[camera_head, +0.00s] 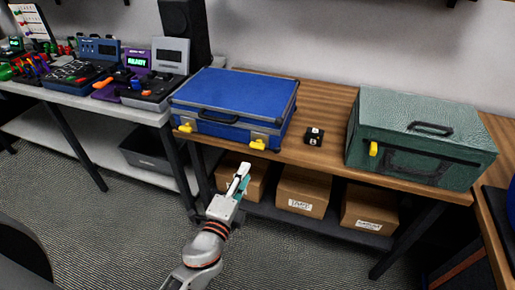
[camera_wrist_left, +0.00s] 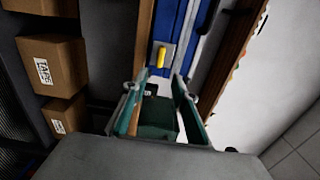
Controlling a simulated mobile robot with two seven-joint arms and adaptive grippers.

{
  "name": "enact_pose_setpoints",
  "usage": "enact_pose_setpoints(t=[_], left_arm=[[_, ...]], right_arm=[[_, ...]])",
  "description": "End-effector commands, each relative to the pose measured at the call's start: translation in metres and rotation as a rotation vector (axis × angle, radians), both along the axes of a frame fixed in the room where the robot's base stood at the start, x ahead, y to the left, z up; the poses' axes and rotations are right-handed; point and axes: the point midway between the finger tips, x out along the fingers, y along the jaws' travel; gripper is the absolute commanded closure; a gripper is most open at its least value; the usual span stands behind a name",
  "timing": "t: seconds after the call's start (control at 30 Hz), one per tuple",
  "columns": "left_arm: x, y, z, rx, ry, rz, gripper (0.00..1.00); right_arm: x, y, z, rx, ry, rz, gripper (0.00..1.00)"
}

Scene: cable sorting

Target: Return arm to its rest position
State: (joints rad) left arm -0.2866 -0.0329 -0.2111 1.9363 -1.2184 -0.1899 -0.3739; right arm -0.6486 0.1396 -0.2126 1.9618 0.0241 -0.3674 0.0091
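My left gripper (camera_head: 239,176) reaches up from the bottom middle of the head view, in front of the table's front edge and below the blue case. In the left wrist view its two teal-lined fingers (camera_wrist_left: 162,88) stand apart with nothing held between them. The blue case (camera_head: 235,100) is closed, with yellow latches, and also shows in the left wrist view (camera_wrist_left: 188,25). The closed green case (camera_head: 460,155) stands at the right of the table. My right gripper is in neither view.
A small black device (camera_head: 313,136) lies on the wooden table (camera_head: 325,100) between the cases. Cardboard boxes (camera_head: 302,192) sit on the shelf below. At left, another table (camera_head: 110,103) carries several electronic devices. Carpeted floor (camera_head: 110,220) is open at lower left.

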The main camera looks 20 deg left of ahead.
Motion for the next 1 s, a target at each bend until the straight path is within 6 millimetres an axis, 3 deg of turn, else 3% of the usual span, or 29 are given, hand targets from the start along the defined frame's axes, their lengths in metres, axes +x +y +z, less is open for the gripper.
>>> enact_pose_setpoints(t=[0.2,0.37,0.7,0.83,1.0], left_arm=[[-0.004,0.001,-0.007,-0.031,0.017,0.000,0.72],[-0.028,0.008,-0.045,-0.234,0.120,0.010,0.72],[-0.135,0.014,-0.164,-0.942,0.493,0.144,0.72],[-0.171,0.011,-0.191,-1.146,0.601,0.212,0.72],[-0.197,0.006,-0.207,-1.290,0.675,0.267,0.72]], right_arm=[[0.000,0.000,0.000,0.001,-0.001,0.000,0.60],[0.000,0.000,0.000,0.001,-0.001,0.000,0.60],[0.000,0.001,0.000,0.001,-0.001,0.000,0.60],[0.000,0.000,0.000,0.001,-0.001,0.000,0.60],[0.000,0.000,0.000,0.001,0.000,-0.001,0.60]])
